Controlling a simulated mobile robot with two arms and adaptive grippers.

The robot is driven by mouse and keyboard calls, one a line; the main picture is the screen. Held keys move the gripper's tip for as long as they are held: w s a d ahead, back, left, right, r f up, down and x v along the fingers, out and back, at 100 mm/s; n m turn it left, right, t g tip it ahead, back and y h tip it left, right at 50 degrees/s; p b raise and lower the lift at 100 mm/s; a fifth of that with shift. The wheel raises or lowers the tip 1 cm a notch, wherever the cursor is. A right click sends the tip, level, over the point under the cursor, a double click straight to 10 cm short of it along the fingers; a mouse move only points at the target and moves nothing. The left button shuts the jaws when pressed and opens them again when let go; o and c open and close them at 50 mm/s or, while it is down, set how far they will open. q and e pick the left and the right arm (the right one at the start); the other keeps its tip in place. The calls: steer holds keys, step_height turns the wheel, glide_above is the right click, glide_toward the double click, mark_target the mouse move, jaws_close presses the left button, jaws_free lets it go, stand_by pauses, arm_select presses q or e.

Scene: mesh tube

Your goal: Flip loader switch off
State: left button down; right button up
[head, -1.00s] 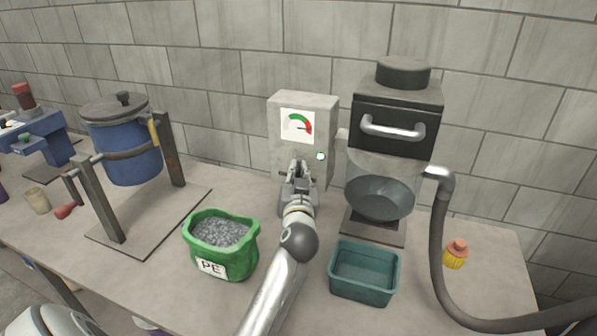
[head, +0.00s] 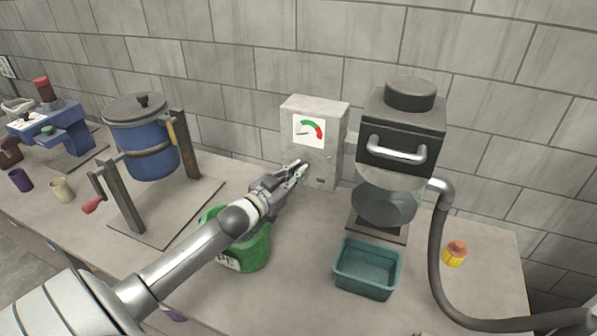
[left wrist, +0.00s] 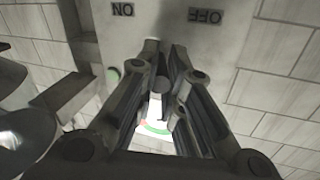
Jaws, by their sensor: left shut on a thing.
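The loader's grey control box (head: 334,171) stands against the wall, with a red and green gauge (head: 308,130) on its front. My left gripper (head: 299,168) reaches in from the left to the lower front of the box. The left wrist view shows the box face (left wrist: 225,55) upside down, with an ON label (left wrist: 122,10) and an OFF label (left wrist: 205,17). There my left gripper (left wrist: 165,62) is shut on the small switch lever (left wrist: 157,82) between its fingers. A dull green lamp (left wrist: 112,76) is beside it. The lever's exact tilt is hard to tell. My right gripper is out of view.
The black loader (head: 403,132) with its hose (head: 437,250) stands right of the box. A teal bin (head: 367,269) sits before it. A green PE bag (head: 252,252) is under my left arm. A blue drum mixer (head: 150,150) stands left.

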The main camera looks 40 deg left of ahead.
arm_select(q)
steer(key=shift+a+m+h, duration=0.3)
steer(key=shift+m+h, duration=0.3)
steer(key=shift+h, duration=0.3)
steer(key=shift+w, duration=0.1)
steer(key=shift+h, duration=0.3)
steer(key=c, duration=1.5)
jaws_free()
steer(key=shift+o, duration=0.2)
steer(key=shift+w+f, duration=0.1)
